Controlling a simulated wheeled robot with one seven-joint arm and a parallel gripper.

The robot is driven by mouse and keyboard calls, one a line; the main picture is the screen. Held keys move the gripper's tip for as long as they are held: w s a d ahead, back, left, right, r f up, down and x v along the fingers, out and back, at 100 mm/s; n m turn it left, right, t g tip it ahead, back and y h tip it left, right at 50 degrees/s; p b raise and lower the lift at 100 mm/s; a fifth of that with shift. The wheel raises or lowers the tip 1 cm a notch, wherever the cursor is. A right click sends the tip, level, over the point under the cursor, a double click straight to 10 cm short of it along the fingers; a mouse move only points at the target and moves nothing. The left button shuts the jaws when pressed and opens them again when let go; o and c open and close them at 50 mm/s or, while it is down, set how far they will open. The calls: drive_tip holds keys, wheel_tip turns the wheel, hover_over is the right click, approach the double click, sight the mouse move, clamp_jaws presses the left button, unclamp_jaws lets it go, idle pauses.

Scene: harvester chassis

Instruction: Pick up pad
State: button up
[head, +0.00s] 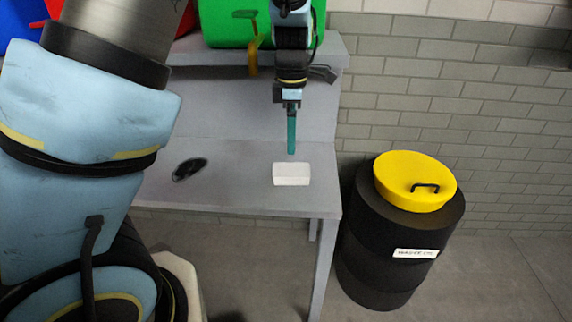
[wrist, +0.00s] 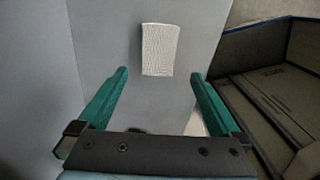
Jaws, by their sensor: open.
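The pad (head: 291,174) is a small white block lying on the grey table (head: 240,198) near its right front corner. My gripper (head: 291,152) hangs pointing down just above the pad in the head view, seen nearly side-on. In the wrist view the pad (wrist: 159,49) lies on the grey table top, beyond the two teal fingertips and roughly centred between them. My gripper (wrist: 160,76) is open there, with nothing between the fingers. The pad appears apart from both fingers.
A black barrel with a yellow lid (head: 415,182) stands on the floor right of the table. A small dark object (head: 189,169) lies left of the pad. A green bin (head: 228,25) and a blue bin (head: 20,22) stand on the raised back shelf. Table around the pad is clear.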

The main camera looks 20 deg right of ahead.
hover_over(292, 169)
drive_tip(key=f, duration=0.5)
drive_tip(key=shift+a+f, duration=0.15)
drive_tip(key=shift+a, duration=0.1)
drive_tip(key=shift+d+f+p, duration=0.2)
drive_tip(key=shift+f+p, duration=0.55)
drive_tip(key=shift+f, duration=1.95)
drive_tip(key=shift+c, duration=0.2)
drive_tip(key=c, duration=1.1)
drive_tip(key=shift+c, duration=0.2)
wheel_tip(292, 169, up, 10)
drive_tip(key=b, duration=0.1)
